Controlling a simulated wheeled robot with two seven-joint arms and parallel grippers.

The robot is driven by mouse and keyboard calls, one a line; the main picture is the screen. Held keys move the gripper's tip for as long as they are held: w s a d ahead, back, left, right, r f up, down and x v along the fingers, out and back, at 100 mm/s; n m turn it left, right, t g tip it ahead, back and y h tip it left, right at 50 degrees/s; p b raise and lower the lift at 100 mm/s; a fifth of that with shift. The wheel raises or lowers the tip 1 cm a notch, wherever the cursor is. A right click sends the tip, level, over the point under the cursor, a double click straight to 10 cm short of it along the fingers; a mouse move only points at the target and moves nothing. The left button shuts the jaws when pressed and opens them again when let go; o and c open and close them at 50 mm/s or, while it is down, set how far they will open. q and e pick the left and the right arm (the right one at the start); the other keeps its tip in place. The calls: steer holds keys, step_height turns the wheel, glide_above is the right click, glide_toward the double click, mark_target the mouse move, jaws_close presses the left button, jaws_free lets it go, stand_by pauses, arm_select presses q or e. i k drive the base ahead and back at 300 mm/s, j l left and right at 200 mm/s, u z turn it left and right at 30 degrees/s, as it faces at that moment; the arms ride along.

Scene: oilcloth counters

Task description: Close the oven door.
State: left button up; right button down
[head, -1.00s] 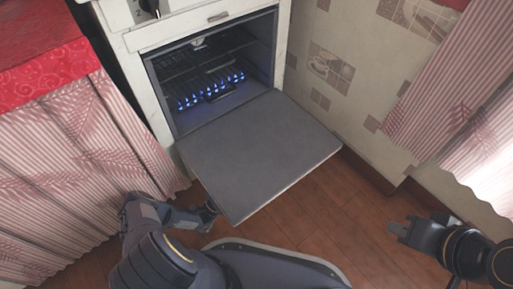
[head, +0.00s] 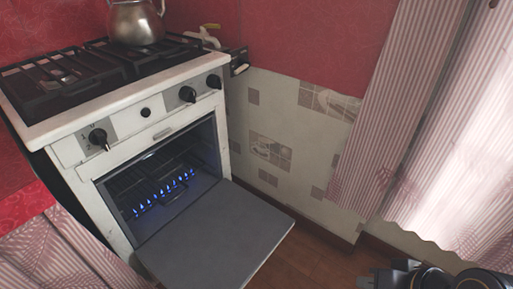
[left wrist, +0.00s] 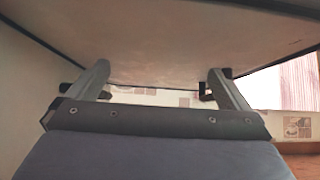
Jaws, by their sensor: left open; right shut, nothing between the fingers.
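The oven door (head: 215,238) hangs wide open, roughly level, in front of the white oven (head: 75,152). Small blue flames burn inside the oven cavity (head: 165,190). My left gripper (left wrist: 158,74) is open with nothing between its fingers. In the left wrist view it is beneath the door's pale underside (left wrist: 180,45); I cannot tell whether the fingertips touch it. My left gripper is not in the head view. My right gripper (head: 367,281) is shut and empty at the bottom edge, to the right of the door and apart from it.
A metal kettle (head: 136,24) stands on the black hob (head: 65,75). Knobs (head: 187,94) line the oven front. A tiled wall (head: 275,130) and a striped curtain (head: 400,110) are on the right. A red-covered counter (head: 20,195) is at left. Wooden floor (head: 310,255) shows right of the door.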

mark_target(222, 239)
steer(key=k, duration=1)
